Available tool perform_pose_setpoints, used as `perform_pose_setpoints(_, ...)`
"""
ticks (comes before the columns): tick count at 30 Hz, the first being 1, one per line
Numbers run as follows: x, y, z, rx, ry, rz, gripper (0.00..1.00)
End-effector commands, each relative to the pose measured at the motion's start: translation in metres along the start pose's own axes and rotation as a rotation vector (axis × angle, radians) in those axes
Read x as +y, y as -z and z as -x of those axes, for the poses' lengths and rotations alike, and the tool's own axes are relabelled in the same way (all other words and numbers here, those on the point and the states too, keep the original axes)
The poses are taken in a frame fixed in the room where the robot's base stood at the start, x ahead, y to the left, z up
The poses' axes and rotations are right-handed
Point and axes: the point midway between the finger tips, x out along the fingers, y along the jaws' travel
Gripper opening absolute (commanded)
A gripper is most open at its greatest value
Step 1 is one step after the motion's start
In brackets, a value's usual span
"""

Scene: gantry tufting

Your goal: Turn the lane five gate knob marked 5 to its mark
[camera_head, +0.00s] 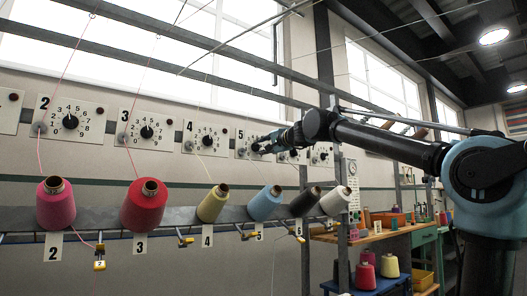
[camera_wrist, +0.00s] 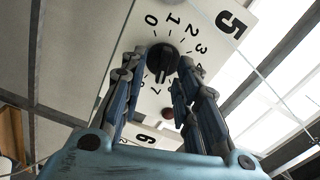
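The lane five panel (camera_wrist: 207,30) is white, with a black 5 and a ring of digits. Its black round knob (camera_wrist: 163,60) shows between my fingertips in the wrist view, with a pale line on it toward the 7. My gripper (camera_wrist: 161,64) has its two blue-grey fingers apart, one on each side of the knob; I cannot tell whether they touch it. In the head view my gripper (camera_head: 262,146) is at the lane five panel (camera_head: 242,144) and hides most of its knob. I cannot make out a separate target mark.
The lane four panel (camera_head: 205,138) is to the left; the lane six plate (camera_wrist: 148,136) shows low in the wrist view. Thread cones, including a blue one (camera_head: 266,203), stand on a rail (camera_head: 100,216) below the panels. Yarns run up past the panels.

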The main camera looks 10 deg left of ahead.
Motion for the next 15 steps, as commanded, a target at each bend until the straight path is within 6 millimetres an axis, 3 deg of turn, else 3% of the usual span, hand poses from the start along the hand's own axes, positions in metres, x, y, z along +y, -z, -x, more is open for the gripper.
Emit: perform_pose_setpoints(15,0.002,0.001,0.076,0.001,-0.002,-0.001,0.29)
